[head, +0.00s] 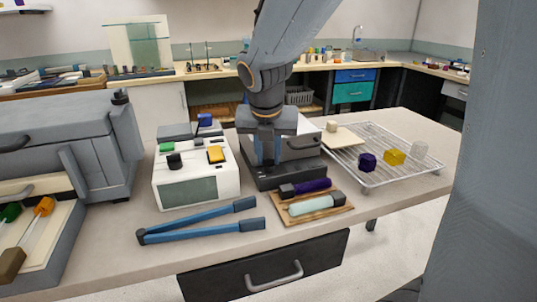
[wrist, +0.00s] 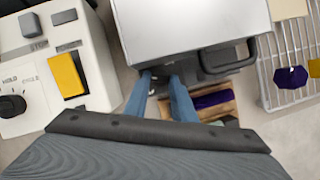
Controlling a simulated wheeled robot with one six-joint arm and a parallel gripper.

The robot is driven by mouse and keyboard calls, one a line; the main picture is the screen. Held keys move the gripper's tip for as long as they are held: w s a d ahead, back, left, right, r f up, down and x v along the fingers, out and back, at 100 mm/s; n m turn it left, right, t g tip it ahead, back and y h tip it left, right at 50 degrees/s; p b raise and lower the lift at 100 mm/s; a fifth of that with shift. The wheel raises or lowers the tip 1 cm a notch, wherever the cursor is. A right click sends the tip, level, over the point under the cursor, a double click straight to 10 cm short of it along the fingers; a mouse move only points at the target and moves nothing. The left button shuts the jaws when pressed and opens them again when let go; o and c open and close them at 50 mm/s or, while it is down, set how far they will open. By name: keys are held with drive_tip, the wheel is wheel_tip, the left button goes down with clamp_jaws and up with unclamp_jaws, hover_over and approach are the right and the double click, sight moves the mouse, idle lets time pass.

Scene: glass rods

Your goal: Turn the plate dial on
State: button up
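A grey box-shaped unit (head: 299,142) with a dark handle stands on a dark base (head: 292,179) at the table's middle. Its pale top (wrist: 195,25) fills the upper middle of the wrist view. My gripper (head: 267,161) points down at the front of this unit, its two blue fingers apart. In the wrist view the fingertips (wrist: 160,77) are at the unit's lower front edge, with a small dark patch between them. I cannot tell whether that patch is the plate dial or whether the fingers touch it. No dial marking on this unit is visible.
A white device (head: 190,178) with a black knob (wrist: 12,105) and yellow switch (wrist: 66,75) stands left. Blue tongs (head: 197,220) lie in front. A wooden tray (head: 335,207) holds purple-handled and pale tools. A wire rack (head: 385,177) with small coloured pieces is right.

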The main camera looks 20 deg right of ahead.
drive_tip(key=c, duration=0.3)
drive_tip(key=shift+c, duration=0.2)
drive_tip(key=shift+m+p, duration=0.4)
drive_tip(key=shift+m, duration=0.3)
drive_tip(key=o, duration=0.8)
